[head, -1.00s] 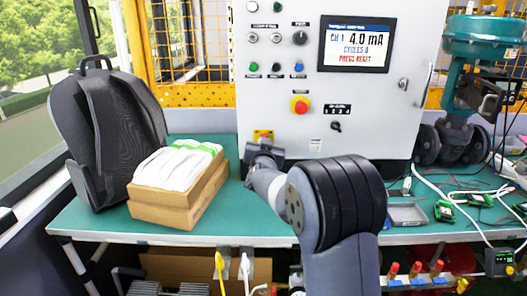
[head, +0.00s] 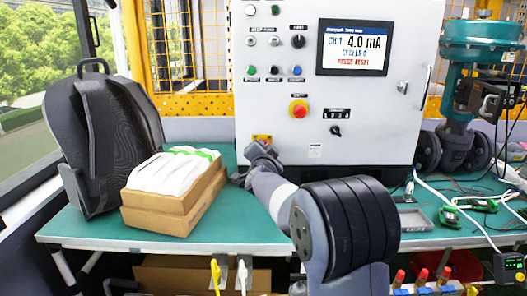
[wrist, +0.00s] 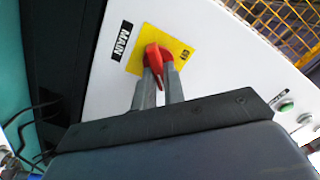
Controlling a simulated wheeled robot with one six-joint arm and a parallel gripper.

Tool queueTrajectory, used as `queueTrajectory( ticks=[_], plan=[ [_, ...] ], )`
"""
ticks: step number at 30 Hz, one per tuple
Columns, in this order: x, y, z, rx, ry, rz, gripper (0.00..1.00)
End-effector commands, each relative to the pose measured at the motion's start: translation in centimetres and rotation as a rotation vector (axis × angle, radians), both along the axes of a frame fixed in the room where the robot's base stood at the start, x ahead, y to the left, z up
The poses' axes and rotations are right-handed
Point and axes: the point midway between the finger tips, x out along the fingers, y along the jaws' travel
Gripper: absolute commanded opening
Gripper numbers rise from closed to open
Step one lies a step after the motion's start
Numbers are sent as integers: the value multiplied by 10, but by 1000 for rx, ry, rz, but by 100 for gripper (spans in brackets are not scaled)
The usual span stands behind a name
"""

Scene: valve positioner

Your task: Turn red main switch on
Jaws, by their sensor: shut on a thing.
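The red main switch (wrist: 155,62) sits on a yellow plate (wrist: 178,52) on the white cabinet face, beside a black MAIN label (wrist: 123,41). My gripper (wrist: 160,77) is at the switch in the wrist view, its two grey fingers on either side of the red handle and shut on it. In the head view my gripper (head: 250,166) is at the lower left of the cabinet (head: 385,120).
A boxed stack of white cloths (head: 175,190) and a black backpack (head: 108,140) stand left on the green bench (head: 110,228). A red push button (head: 299,109) is above right of the switch. A teal valve actuator (head: 483,40) and circuit boards (head: 450,214) are at right.

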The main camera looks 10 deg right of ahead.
Motion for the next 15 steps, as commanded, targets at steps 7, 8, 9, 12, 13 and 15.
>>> queueTrajectory(
  ticks=[7, 8, 9, 12, 13, 15],
  plan=[
    [0, 0, -1, 8, 1, 1, 0],
    [0, 0, -1, 8, 1, 1, 0],
    [0, 0, -1, 8, 1, 1, 0],
    [0, 0, -1, 8, 1, 1, 0],
    [0, 0, -1, 8, 1, 1, 13],
    [0, 0, -1, 7, 0, 0, 19]
  ],
)
